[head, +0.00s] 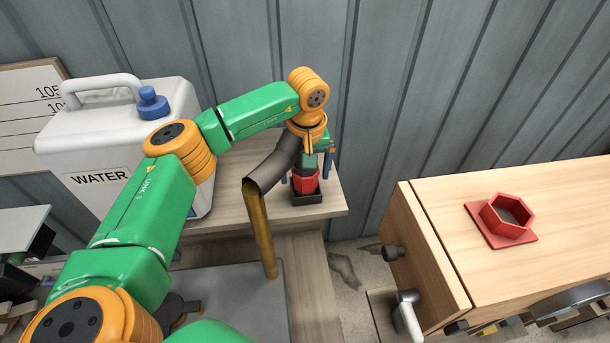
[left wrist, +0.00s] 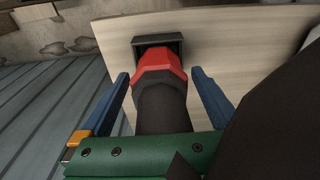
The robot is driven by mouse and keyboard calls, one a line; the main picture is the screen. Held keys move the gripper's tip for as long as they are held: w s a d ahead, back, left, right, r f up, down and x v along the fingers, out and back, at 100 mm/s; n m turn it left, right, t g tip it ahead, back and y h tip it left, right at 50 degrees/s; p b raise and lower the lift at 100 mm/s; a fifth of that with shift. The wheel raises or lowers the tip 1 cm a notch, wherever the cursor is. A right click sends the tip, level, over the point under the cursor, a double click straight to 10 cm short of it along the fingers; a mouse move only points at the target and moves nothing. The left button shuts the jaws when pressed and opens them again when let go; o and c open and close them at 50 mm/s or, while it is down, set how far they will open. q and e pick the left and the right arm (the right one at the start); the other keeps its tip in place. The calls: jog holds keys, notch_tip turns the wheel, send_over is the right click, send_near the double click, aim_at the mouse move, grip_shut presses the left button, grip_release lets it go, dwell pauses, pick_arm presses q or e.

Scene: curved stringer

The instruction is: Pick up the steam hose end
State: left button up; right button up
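The steam hose end has a red hexagonal collar (head: 305,183) and stands in a small black square holder (head: 308,198) on the wooden table. In the left wrist view the red collar (left wrist: 160,68) sits against the black holder (left wrist: 158,42), with a dark neck below it. My left gripper (left wrist: 160,78) is open, its two blue fingers on either side of the hose end with gaps on both sides. In the head view my left gripper (head: 307,172) reaches over the hose end and partly hides it. My right gripper is in neither view.
A dark bent hose section (head: 272,168) and a brownish tube (head: 260,230) hang left of the holder. A white water container (head: 115,140) stands on the left. A wooden cabinet (head: 530,220) with a red hexagonal socket (head: 507,217) is on the right. A corrugated wall is behind.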

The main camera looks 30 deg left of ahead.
pick_arm(q)
jog(key=shift+s+d+r, duration=0.1)
jog(key=shift+s+d, duration=0.05)
jog(key=c, duration=1.4)
jog(key=shift+r+b, duration=0.3)
jog(key=r, duration=0.1)
jog(key=r+b, duration=0.1)
jog(key=r, duration=0.1)
jog(key=shift+w+d+r, duration=0.15)
jog(key=shift+w+d, duration=0.05)
jog(key=shift+d, duration=0.15)
jog(key=w+d+r+p, duration=0.1)
jog(key=d+r+p, duration=0.3)
jog(key=d+r, duration=0.5)
jog(key=d, duration=0.4)
jog(key=shift+w, duration=0.25)
